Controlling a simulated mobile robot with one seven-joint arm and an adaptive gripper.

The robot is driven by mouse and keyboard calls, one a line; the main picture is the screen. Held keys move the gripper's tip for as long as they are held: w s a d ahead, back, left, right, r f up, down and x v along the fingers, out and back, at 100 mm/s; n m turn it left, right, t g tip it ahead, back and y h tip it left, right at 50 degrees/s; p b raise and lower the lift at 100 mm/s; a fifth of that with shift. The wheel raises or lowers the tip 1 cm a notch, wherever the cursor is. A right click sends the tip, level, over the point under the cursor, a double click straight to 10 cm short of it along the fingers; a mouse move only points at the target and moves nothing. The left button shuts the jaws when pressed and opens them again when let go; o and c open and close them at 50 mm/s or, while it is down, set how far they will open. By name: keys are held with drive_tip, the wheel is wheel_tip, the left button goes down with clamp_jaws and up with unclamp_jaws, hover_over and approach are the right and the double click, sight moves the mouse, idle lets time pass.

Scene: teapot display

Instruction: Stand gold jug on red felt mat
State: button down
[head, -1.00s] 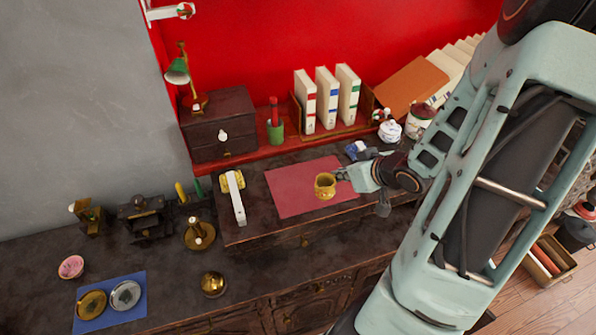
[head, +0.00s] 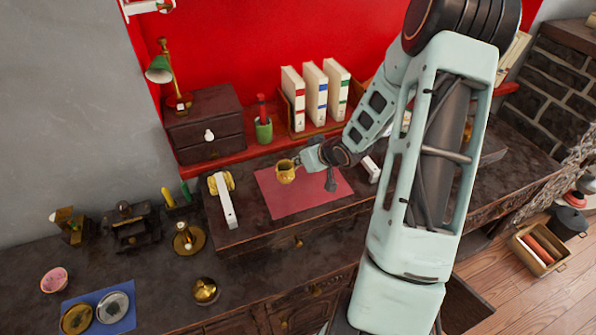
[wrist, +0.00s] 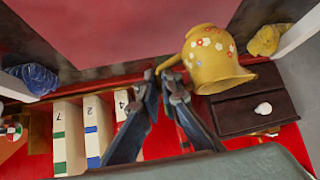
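The gold jug (head: 286,173) is at the tip of my gripper (head: 299,163), in front of the back left part of the red felt mat (head: 300,200) in the head view. In the wrist view the jug (wrist: 215,62) is yellow with painted flowers, beside my fingertips (wrist: 163,80). The fingers are close together with the jug's handle side between them; the exact contact is small and partly hidden. The jug seems held above the surface, but its height is hard to tell. The mat (wrist: 120,25) fills the upper wrist view.
A white and gold tool (head: 225,200) lies left of the mat. Behind it stand a dark drawer box (head: 205,130), a green pen cup (head: 264,131) and upright books (head: 315,92). A white object (head: 370,168) lies right of the mat. Most of the mat is bare.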

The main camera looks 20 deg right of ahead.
drive_tip(key=shift+w+a+f, duration=0.1)
drive_tip(key=shift+w+f, duration=0.25)
drive_tip(key=f, duration=0.3)
drive_tip(key=shift+w+a+f, duration=0.1)
drive_tip(key=shift+w+f, duration=0.05)
drive_tip(key=shift+w, duration=0.1)
drive_tip(key=shift+f, duration=0.15)
drive_tip(key=shift+f+b, duration=0.25)
drive_tip(key=shift+b, duration=0.15)
drive_tip(key=c, duration=2.2)
unclamp_jaws()
drive_tip(key=shift+o, duration=0.2)
drive_tip(key=shift+r, duration=0.1)
